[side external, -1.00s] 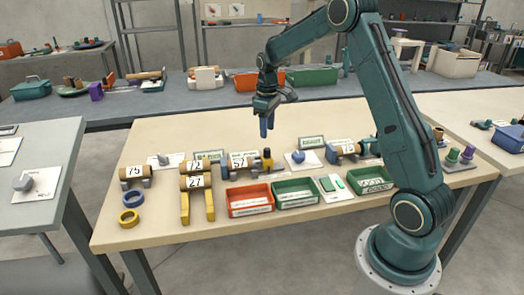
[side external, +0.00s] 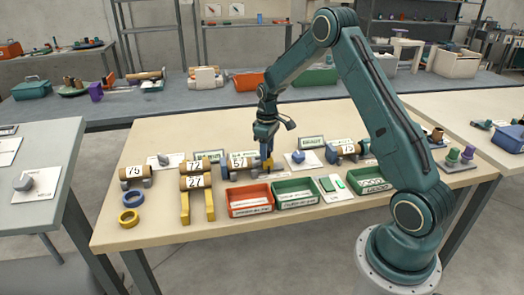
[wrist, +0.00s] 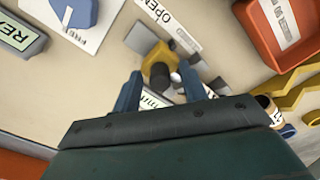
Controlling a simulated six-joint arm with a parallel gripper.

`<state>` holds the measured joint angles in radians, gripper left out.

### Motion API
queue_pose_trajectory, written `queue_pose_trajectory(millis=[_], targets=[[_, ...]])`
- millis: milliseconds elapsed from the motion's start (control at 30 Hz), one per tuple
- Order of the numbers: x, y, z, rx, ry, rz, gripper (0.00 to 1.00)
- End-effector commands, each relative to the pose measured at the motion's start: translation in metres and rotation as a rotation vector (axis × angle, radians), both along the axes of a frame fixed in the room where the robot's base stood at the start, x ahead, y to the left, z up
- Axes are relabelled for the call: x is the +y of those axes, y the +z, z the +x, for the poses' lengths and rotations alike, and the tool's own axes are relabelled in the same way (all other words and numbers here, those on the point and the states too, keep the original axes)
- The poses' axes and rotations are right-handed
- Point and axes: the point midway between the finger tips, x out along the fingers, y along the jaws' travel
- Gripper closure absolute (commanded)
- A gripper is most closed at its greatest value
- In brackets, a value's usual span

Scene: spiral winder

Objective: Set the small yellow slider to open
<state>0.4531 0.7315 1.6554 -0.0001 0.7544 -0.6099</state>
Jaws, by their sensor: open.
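The small yellow slider (side external: 268,166) is at the right end of the roll marked 57 (side external: 240,162). In the wrist view the yellow slider (wrist: 155,64) is partly seen beyond my fingertips, near a white strip lettered OPEN (wrist: 160,14). My gripper (side external: 266,152) points down, just above the slider. In the wrist view my gripper (wrist: 160,84) is open, with one blue finger on each side of the slider's line. I cannot tell whether either finger touches it.
A red-orange tray (side external: 249,199) and a green tray (side external: 296,193) lie in front. A blue knob on a white plate (side external: 299,158) stands close on the right. Rolls marked 72 (side external: 195,165) and 27 (side external: 196,181) are to the left.

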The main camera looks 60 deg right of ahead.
Motion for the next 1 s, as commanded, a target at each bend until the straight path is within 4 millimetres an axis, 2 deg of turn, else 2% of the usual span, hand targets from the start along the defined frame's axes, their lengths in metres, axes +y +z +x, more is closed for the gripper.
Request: queue_pose_trajectory(millis=[33,200,267,467,733,1000], targets=[[0.0,0.0,0.0,0.0,0.0,0.0,0.57],[0.0,0.0,0.0,0.0,0.0,0.0,0.91],[0.0,0.0,0.0,0.0,0.0,0.0,1.0],[-0.001,0.0,-0.001,0.0,-0.001,0.0,1.0],[-0.025,0.001,-0.024,0.001,-0.003,0.0,1.0],[-0.03,0.001,-0.029,0.002,-0.004,-0.002,1.0]])
